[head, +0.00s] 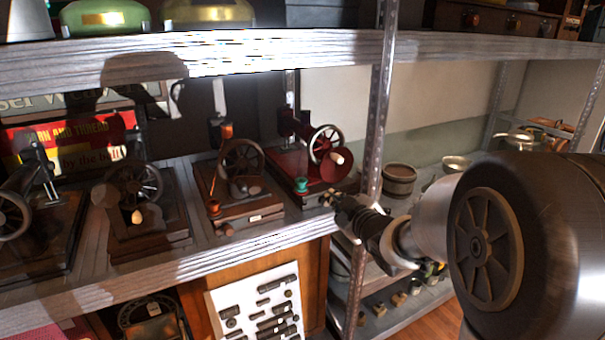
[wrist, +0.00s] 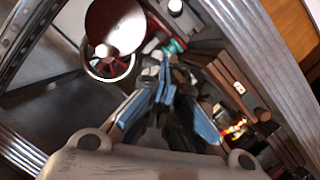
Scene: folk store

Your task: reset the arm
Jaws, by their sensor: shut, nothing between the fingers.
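My gripper (head: 335,203) is at the front edge of the middle shelf, close to the metal post. It is shut and empty, and in the wrist view its fingertips (wrist: 165,68) come together. The red hand-cranked machine (head: 300,165) with a spoked wheel stands on the shelf just behind and left of it. That machine's wheel (wrist: 110,65) also shows in the wrist view, left of the fingertips. A green spool (head: 301,185) sits on the machine's front corner. I cannot tell whether the fingertips touch the machine.
Several other hand-cranked machines (head: 240,180) line the shelf to the left. An upright metal post (head: 378,110) stands behind my arm, and the upper shelf (head: 250,50) runs overhead. A wooden bucket (head: 399,179) and a kettle (head: 520,139) stand to the right. Below is a white tool panel (head: 258,308).

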